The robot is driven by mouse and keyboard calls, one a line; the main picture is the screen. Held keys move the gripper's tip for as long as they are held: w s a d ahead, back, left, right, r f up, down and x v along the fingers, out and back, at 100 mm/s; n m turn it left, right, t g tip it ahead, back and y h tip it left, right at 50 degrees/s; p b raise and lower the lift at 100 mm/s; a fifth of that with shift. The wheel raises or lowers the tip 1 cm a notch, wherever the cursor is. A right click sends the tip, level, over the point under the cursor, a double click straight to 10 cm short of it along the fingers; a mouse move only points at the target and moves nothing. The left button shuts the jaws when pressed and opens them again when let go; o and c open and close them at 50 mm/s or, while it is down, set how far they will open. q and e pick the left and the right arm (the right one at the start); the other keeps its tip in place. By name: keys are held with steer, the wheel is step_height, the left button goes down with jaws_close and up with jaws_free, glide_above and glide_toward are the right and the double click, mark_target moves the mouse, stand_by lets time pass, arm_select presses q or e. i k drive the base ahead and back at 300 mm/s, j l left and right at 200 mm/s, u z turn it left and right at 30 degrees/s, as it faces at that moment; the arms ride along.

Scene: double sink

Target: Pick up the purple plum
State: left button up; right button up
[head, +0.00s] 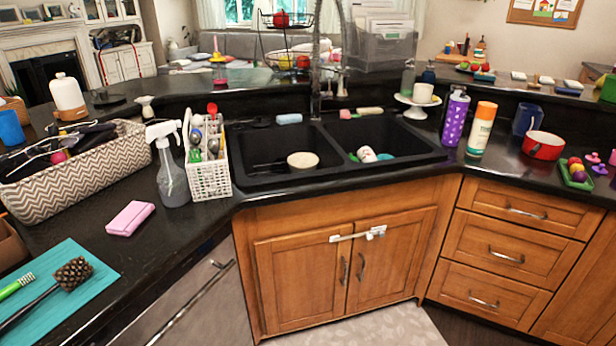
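A small green tray (566,177) holding several small round fruits stands on the black counter at the far right. Neither of my grippers shows in the head view.
A red pot (543,146), an orange-and-white bottle (481,130) and a purple bottle (454,118) stand left of the tray. A double black sink (270,178) lies in the middle. The counter just in front of the tray is clear.

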mark_target(579, 176)
steer(key=i+l+z, duration=0.1)
steer(key=z, duration=0.3)
steer(key=l+z, duration=0.1)
steer(key=z, duration=1.05)
steer(key=i+j+z, duration=0.1)
steer(key=i+z, duration=0.35)
steer(key=i+j+z, duration=0.15)
steer(key=z, duration=0.25)
steer(key=i+j, duration=0.05)
steer(key=i, duration=0.05)
